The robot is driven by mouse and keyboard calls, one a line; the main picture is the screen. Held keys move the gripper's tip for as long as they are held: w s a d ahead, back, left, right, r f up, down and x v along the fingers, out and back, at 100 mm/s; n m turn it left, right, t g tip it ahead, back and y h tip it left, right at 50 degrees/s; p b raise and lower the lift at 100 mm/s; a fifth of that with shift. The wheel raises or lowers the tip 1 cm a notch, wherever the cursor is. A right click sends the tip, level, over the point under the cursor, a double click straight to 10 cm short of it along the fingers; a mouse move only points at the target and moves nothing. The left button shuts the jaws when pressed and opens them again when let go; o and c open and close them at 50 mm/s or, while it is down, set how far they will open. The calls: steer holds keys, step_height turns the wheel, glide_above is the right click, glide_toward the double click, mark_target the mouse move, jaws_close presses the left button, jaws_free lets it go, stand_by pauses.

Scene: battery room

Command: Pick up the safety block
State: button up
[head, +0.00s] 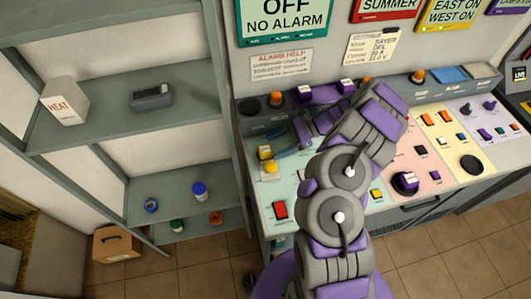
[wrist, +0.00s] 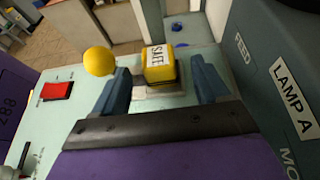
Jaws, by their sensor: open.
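The safety block (wrist: 159,64) is a small yellow block with a white SAFE label. In the wrist view it sits on a grey metal base on the pale green panel. My gripper (wrist: 160,75) is open and empty, with its two blue fingers spread left and right of the block in the picture. I cannot tell whether the fingertips have reached past the block's near face; no contact shows. In the head view the block (head: 265,152) is a small yellow shape at the left of the console, just left of my gripper (head: 281,144).
A yellow ball knob (wrist: 100,60) stands close beside the left finger. A red switch (wrist: 57,90) lies further left. A dark upright panel labelled LAMP A (wrist: 292,98) rises close on the right. Grey shelves (head: 180,107) stand left of the console.

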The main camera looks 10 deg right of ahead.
mark_target(268, 148)
steer(key=x, duration=0.2)
steer(key=b+x, duration=0.1)
steer(key=x, duration=0.1)
steer(key=shift+a+r, duration=0.1)
steer(key=shift+a, duration=0.35)
steer(key=c, duration=1.1)
